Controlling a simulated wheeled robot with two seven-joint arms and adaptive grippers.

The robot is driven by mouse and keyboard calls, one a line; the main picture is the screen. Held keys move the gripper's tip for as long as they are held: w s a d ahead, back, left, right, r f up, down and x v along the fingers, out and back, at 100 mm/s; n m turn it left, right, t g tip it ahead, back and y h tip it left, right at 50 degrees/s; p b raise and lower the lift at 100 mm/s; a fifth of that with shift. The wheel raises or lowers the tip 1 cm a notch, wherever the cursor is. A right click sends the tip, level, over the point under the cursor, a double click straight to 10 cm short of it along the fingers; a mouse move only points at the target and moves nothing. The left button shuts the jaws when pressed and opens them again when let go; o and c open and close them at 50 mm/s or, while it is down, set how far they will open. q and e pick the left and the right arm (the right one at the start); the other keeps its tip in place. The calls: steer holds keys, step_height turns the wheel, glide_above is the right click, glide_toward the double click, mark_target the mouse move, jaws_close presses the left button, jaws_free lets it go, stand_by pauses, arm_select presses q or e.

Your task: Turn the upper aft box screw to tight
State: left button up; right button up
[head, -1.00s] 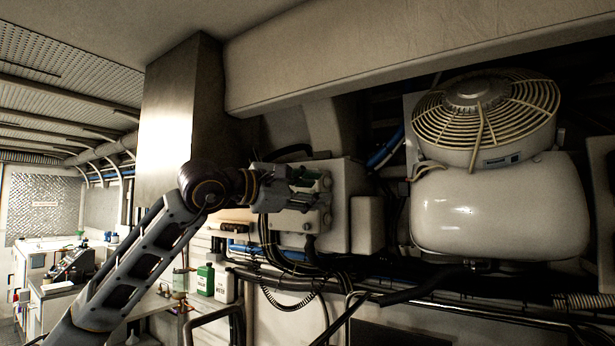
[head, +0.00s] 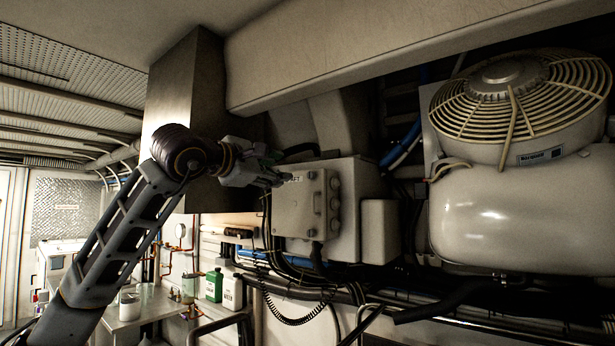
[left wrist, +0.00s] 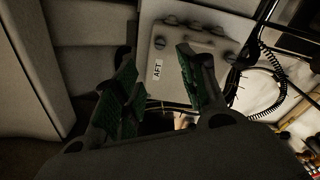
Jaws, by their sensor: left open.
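The aft box (head: 298,218) is a pale grey cover marked AFT on the wall, with several round screw heads along its edges. One upper screw (head: 335,182) is at its upper right edge; its turn position is too small to read.
A white tank (head: 510,215) with a caged fan (head: 520,100) stands to the right. A metal duct (head: 185,90) hangs behind my left arm. Cables and hoses (head: 290,290) run below the box. Green and white bottles (head: 214,285) stand lower left.

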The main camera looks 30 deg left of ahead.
arm_select(q)
steer(key=p, duration=0.3)
glide_toward(310, 175)
steer(key=w, duration=0.7)
steer(key=shift+a, duration=0.1)
steer(key=shift+w, duration=0.8)
arm_select(e)
steer(key=shift+s+a+r, duration=0.1)
steer(key=shift+a+r, duration=0.1)
steer(key=shift+r, duration=0.4)
steer(key=shift+s+a+r, duration=0.1)
steer(key=shift+a+r, duration=0.15)
steer(key=shift+r, duration=0.3)
steer(key=shift+s+a+r, duration=0.1)
steer(key=shift+a+r, duration=0.1)
steer(key=shift+r, duration=0.4)
arm_select(q)
steer(key=shift+c, duration=0.2)
